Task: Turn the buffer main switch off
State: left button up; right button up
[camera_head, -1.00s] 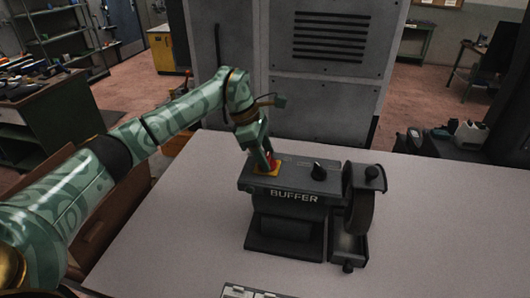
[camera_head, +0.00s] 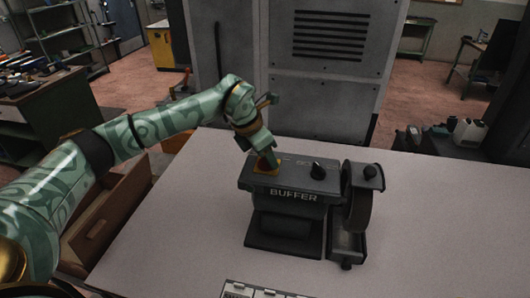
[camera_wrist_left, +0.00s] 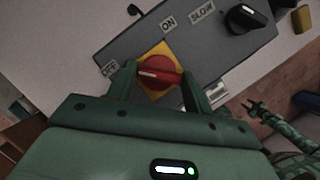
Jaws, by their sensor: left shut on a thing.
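The buffer (camera_head: 295,196) stands on the table with a yellow plate (camera_head: 262,170) at the left of its top. In the left wrist view the red main switch (camera_wrist_left: 158,75) sits on this plate (camera_wrist_left: 155,51). A finger of my left gripper (camera_head: 269,163) is on each side of the switch, shut on it. The switch's white mark lies on its left side, toward the OFF label (camera_wrist_left: 109,68). The ON label (camera_wrist_left: 168,23) is farther up. In the head view the gripper mostly hides the switch. My right gripper (camera_wrist_left: 252,108) shows small in the wrist view.
A black knob (camera_head: 318,170) is right of the switch, near the SLOW label (camera_wrist_left: 202,12). The buffer wheel (camera_head: 360,198) is at the machine's right end. A panel-like object (camera_head: 270,293) lies at the table's front edge. The table's right side (camera_head: 450,220) is clear.

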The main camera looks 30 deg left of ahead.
pick_arm(q)
jog(key=shift+n, duration=0.4)
jog(key=o, duration=1)
jog(key=v, duration=0.5)
jog(key=b+v, duration=0.1)
jog(key=v, duration=1)
jog(key=shift+s+d+r, duration=0.1)
jog(key=shift+d+r, duration=0.1)
jog(key=shift+r, duration=0.05)
